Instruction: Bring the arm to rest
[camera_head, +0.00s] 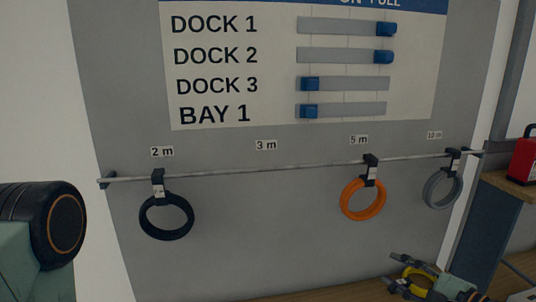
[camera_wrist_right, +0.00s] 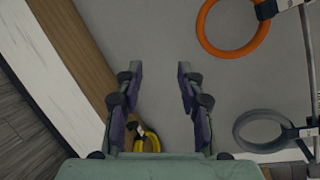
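My right gripper (camera_head: 396,272) is at the lower right of the head view, low in front of the grey board. In the right wrist view its two fingers (camera_wrist_right: 157,74) stand wide apart with nothing between the tips. A yellow coil (camera_head: 415,284) shows beside and behind this gripper in the head view. The yellow coil (camera_wrist_right: 152,143) also shows in the wrist view, past the base of the left-hand finger and partly hidden by it; I cannot tell whether it touches the gripper. My left gripper is not in view; only part of my left arm shows at the left edge.
A rail (camera_head: 270,169) crosses the grey board. A black coil (camera_head: 166,236) hangs under "2 m", an orange coil (camera_head: 362,214) under "5 m", a grey coil (camera_head: 430,190) under "10 m". A wooden ledge (camera_head: 345,293) runs below. A red box (camera_head: 523,160) stands at right.

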